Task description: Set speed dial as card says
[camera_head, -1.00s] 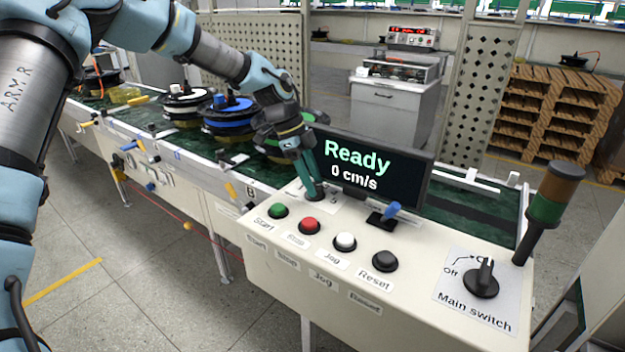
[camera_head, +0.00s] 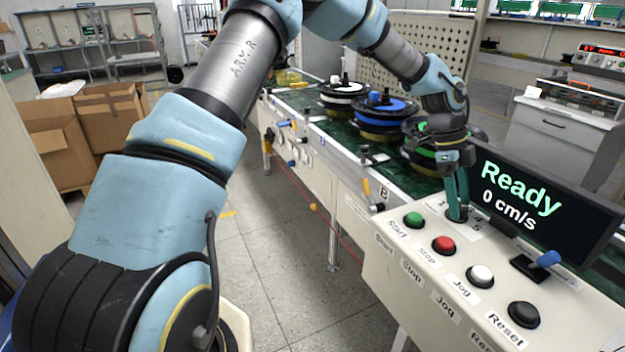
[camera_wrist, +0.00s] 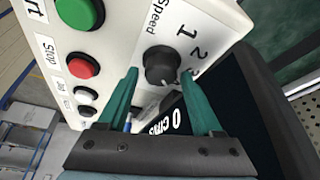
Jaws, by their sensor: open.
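The black speed dial (camera_wrist: 158,66) is on the white control panel (camera_wrist: 120,25), beside the printed word Speed and the numbers 1 and 2. A further mark is partly hidden by the right finger. My gripper (camera_wrist: 159,73) is open, its green fingers on either side of the dial. I cannot tell whether they touch it. In the head view my gripper (camera_head: 457,197) points down at the panel's dial corner and mostly hides the dial. The screen (camera_head: 540,205) reads Ready and 0 cm/s. I make out no card, and the dial's exact setting is unclear.
Green start (camera_head: 413,220), red stop (camera_head: 443,245), white jog (camera_head: 480,275) and black reset (camera_head: 523,315) buttons line the panel near my gripper.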

